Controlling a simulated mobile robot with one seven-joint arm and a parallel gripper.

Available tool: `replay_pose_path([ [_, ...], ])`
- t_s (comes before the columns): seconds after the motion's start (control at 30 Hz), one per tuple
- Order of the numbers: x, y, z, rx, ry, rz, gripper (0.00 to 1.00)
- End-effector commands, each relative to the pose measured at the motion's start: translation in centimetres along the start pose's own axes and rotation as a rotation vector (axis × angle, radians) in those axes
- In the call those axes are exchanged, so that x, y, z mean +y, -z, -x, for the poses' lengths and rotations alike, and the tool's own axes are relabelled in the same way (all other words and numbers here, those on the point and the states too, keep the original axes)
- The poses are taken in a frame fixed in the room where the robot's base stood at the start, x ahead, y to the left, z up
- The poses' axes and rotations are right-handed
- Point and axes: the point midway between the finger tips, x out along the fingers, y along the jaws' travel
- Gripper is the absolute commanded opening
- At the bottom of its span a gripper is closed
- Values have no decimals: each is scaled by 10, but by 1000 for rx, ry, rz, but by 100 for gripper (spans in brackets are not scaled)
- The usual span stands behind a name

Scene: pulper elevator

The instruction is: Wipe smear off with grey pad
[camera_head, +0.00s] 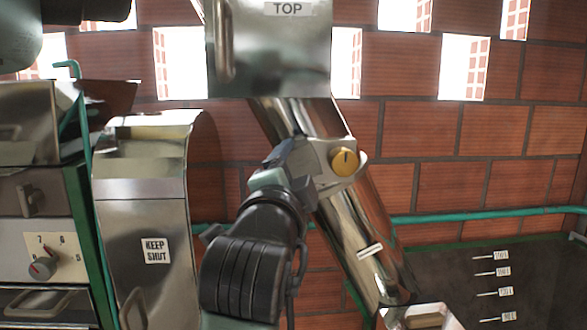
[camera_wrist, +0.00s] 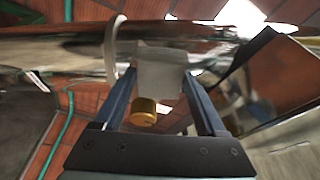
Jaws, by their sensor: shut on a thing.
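My gripper (camera_head: 285,160) is at the left side of the slanted shiny tube (camera_head: 372,225), against a pale grey block (camera_head: 307,158). In the wrist view my gripper (camera_wrist: 160,82) has its two dark fingers on either side of this block (camera_wrist: 162,70), shut on it. I cannot tell whether the block is the grey pad or part of the bracket on the tube. The bracket has a yellow knob (camera_head: 344,162), also seen in the wrist view (camera_wrist: 143,112), and a pale band (camera_wrist: 109,48). I cannot make out a distinct smear.
A metal box labelled TOP (camera_head: 270,55) stands above the tube. A rounded metal housing labelled KEEP SHUT (camera_head: 145,215) and a cabinet with a dial (camera_head: 42,268) stand left. A green pipe (camera_head: 480,215) runs along the brick wall. A dark panel with several tags (camera_head: 450,275) is right.

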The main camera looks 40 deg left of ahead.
Motion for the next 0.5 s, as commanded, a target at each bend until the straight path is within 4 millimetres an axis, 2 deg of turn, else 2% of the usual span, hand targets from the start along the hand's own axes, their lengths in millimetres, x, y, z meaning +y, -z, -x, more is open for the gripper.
replay_pose_path([
  [0.03,7,-3,0,-2,-3,0,29],
  [0.2,12,-6,0,-3,-3,0,29],
  [0.5,0,-1,-1,-3,-1,0,29],
])
